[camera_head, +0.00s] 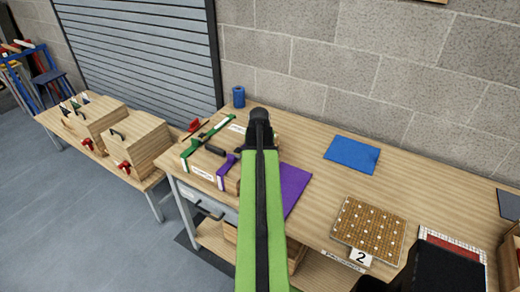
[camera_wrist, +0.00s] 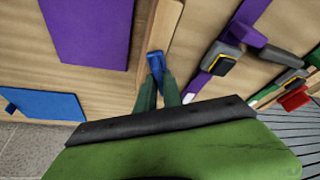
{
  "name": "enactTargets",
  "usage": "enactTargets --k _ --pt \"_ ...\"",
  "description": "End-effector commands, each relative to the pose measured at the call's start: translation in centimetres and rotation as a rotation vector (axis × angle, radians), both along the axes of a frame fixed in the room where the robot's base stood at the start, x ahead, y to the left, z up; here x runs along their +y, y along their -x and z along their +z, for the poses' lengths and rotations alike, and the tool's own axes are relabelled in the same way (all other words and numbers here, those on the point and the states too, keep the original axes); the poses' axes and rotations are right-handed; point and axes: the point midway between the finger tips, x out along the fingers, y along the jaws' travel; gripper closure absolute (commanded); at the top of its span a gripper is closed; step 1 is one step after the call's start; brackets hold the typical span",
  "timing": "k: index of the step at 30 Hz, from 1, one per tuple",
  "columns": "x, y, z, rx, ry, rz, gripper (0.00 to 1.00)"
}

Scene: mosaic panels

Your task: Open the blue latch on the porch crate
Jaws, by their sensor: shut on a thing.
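In the wrist view, a small blue latch (camera_wrist: 155,62) sits at the edge of a wooden crate (camera_wrist: 163,28). My gripper's two green fingers (camera_wrist: 158,80) are closed around its near end. In the head view, my green arm covers the gripper and the blue latch. The wooden crate (camera_head: 231,180) shows partly to the left of the arm.
A purple mat (camera_head: 294,183) and a blue mat (camera_head: 352,154) lie right of the crate. A blue cylinder (camera_head: 238,97) stands behind it. Two wooden boxes (camera_head: 137,143) with red latches stand on the left bench.

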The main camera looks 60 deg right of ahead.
Motion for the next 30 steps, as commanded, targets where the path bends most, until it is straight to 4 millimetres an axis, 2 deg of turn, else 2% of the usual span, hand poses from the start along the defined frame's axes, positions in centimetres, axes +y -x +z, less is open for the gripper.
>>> enactTargets --k 6,15,30 --pt "-0.08 0.18 -0.02 0.001 -0.001 -0.178 1.00" --pt "-0.12 0.42 -0.02 0.000 -0.002 -0.351 1.00" --pt "-0.05 0.56 -0.06 0.001 -0.003 -0.425 1.00"
